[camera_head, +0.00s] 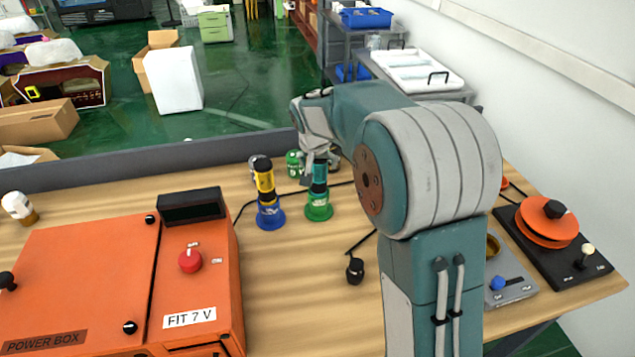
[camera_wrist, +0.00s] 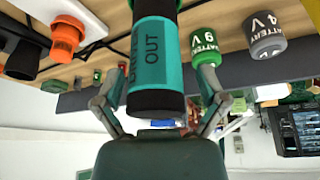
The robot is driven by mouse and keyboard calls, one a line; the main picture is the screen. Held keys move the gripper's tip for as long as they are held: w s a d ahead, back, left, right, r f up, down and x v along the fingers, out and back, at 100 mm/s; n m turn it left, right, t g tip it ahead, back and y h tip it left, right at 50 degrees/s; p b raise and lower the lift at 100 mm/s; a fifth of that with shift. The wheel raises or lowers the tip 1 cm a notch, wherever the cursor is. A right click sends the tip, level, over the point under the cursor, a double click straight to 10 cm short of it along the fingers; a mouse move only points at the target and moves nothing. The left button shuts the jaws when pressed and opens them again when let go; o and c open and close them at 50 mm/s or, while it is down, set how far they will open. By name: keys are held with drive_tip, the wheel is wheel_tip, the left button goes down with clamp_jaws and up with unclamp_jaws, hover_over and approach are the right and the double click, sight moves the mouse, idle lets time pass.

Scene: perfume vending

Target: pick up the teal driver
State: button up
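The teal driver (camera_head: 319,179) stands upright in a green round base (camera_head: 319,208) on the wooden table. In the wrist view, which is upside down, the teal driver (camera_wrist: 154,52) is large, with black bands and the word "OUT" on its body. My gripper (camera_head: 318,160) is at the driver's upper part in the head view. In the wrist view my gripper (camera_wrist: 163,78) is open, with one finger on each side of the driver. A gap shows on the right side; the left finger is close, and contact there is unclear.
A yellow driver (camera_head: 265,182) in a blue base (camera_head: 270,215) stands just left. A green battery (camera_head: 294,163) and a grey battery (camera_wrist: 264,36) stand behind. An orange power box (camera_head: 80,280) fills the left front. A black knob (camera_head: 355,270) with a cable lies nearer.

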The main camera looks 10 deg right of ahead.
drive_tip(key=shift+d, duration=0.15)
clamp_jaws()
